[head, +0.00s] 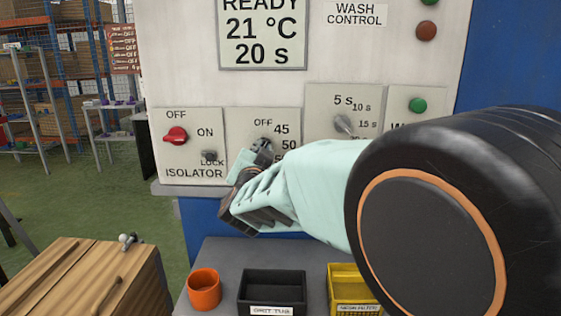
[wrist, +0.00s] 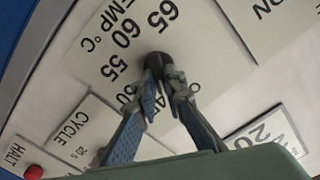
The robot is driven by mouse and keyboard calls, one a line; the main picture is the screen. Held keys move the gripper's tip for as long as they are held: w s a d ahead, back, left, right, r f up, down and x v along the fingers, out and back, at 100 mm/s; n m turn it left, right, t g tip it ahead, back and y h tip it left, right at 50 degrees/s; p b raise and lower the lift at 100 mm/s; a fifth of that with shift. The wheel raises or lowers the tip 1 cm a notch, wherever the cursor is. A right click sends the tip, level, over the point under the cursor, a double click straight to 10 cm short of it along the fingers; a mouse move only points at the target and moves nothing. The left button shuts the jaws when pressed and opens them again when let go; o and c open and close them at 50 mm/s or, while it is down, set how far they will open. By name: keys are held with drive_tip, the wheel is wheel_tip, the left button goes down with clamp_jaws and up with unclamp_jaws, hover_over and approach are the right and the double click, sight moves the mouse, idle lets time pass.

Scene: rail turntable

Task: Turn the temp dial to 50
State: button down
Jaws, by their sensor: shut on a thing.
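The temp dial (wrist: 152,59) is a dark round knob on a pale plate (wrist: 100,55) marked TEMP °C, with OFF and several numbers around it. My gripper (wrist: 163,76) is shut on the dial, one finger on each side, in the wrist view. In the head view my gripper (head: 262,148) reaches the temp plate (head: 238,122) from below and hides most of the dial. OFF, 45 and 50 show there above and right of the fingers. The fingers hide the dial's pointer, so I cannot tell its setting.
A red isolator knob (head: 176,135) is left of the temp plate, and a grey cycle dial (head: 344,124) is right of it. The display (head: 262,35) reads READY, 21 °C, 20 s. Below are an orange cup (head: 204,289), a black tray (head: 272,284) and a yellow bin (head: 352,283).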

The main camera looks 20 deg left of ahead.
drive_tip(key=shift+d+f+m+b, duration=0.1)
drive_tip(key=shift+f+m+b, duration=0.05)
drive_tip(key=shift+m+b, duration=2.6)
drive_tip(key=shift+f+m+b, duration=0.1)
drive_tip(key=shift+m+b, duration=2.1)
drive_tip(key=shift+m, duration=1.05)
drive_tip(key=c, duration=2)
unclamp_jaws()
drive_tip(key=shift+v, duration=3.85)
drive_tip(key=shift+r, duration=0.2)
